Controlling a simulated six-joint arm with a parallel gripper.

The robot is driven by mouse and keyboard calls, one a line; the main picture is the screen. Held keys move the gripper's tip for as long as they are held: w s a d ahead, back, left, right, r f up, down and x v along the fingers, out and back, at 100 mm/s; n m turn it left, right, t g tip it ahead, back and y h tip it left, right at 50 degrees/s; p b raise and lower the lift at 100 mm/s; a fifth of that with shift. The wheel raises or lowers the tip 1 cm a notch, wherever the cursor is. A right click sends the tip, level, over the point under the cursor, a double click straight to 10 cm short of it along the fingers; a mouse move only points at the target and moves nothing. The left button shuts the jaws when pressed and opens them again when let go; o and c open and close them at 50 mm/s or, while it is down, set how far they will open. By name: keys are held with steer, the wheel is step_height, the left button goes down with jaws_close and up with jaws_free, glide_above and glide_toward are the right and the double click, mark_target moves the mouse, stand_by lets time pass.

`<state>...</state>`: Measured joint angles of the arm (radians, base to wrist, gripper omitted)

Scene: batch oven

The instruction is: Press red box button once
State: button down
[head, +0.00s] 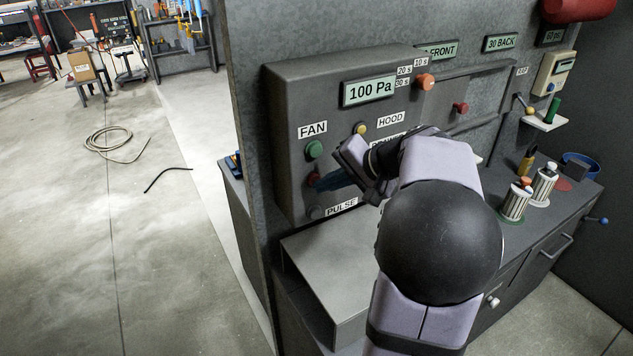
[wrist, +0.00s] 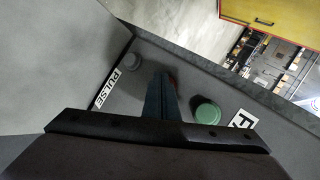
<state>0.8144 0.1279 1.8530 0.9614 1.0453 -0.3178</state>
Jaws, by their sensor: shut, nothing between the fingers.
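A grey control box (head: 288,100) on the panel carries a red button (head: 312,178) below the green FAN button (head: 314,150). My gripper (head: 322,183) is shut and empty, its dark blue fingers pointing at the red button. In the wrist view the shut fingertips (wrist: 161,78) cover most of the red button (wrist: 174,80), with only a sliver of red showing beside them. I cannot tell whether the tips touch it. The green button (wrist: 207,111) also shows in the wrist view, to the right of the fingers.
A grey PULSE button (head: 317,212) sits below, and a yellow HOOD button (head: 360,128) to the right. An orange knob (head: 425,82) and another red button (head: 461,107) lie farther right. A grey ledge (head: 318,262) juts out below the box.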

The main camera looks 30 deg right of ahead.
steer(key=shift+s, duration=0.2)
steer(key=shift+s+b, duration=0.45)
steer(key=shift+s, duration=0.2)
steer(key=shift+s, duration=0.1)
steer(key=shift+s+b, duration=0.9)
steer(key=shift+s, duration=1.5)
